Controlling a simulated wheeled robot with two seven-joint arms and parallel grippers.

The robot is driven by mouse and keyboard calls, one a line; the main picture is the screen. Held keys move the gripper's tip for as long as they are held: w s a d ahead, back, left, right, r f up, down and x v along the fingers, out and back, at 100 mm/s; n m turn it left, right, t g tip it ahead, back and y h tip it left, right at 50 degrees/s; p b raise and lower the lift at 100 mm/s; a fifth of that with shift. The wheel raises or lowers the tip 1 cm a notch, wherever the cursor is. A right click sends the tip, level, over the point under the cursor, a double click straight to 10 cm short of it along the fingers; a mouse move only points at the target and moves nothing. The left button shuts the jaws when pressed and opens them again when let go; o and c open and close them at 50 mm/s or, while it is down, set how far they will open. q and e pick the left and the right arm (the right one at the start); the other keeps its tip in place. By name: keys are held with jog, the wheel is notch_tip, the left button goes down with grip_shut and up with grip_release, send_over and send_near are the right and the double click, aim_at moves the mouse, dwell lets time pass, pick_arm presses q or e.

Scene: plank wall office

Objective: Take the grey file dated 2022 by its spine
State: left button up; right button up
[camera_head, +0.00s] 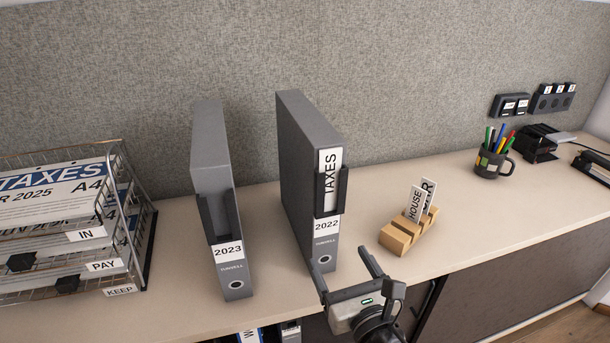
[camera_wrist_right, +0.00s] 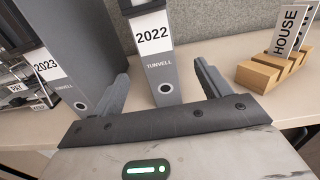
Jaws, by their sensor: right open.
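The grey file dated 2022 (camera_head: 309,180) stands upright on the shelf top in the head view, its spine facing me with a TAXES label and a 2022 label. Its lower spine (camera_wrist_right: 163,75) shows in the right wrist view, straight ahead between my fingers. My right gripper (camera_head: 344,274) is open and empty, in front of the spine's foot and a little to its right in the head view. In the wrist view the fingers (camera_wrist_right: 163,82) point toward the file, one to each side of the spine in the picture. I cannot tell the exact gap. My left gripper is not in view.
A grey 2023 file (camera_head: 215,190) stands to the left. A wire tray rack (camera_head: 137,235) is farther left. A wooden block with cards (camera_head: 406,233) stands close on the right. A pen mug (camera_head: 493,160) is farther right. A fabric panel (camera_head: 400,80) rises behind.

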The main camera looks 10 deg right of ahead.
aim_at(328, 238)
jog(key=w, duration=0.6)
jog(key=shift+w+a+p, duration=0.2)
jog(key=shift+a+p, duration=0.05)
jog(key=shift+p, duration=0.1)
jog(key=shift+w+a+f, duration=0.15)
jog(key=shift+w, duration=1.15)
jog(key=shift+w+a+f, duration=0.15)
jog(key=shift+w, duration=1.15)
jog(key=c, duration=1.4)
jog(key=shift+r, duration=0.2)
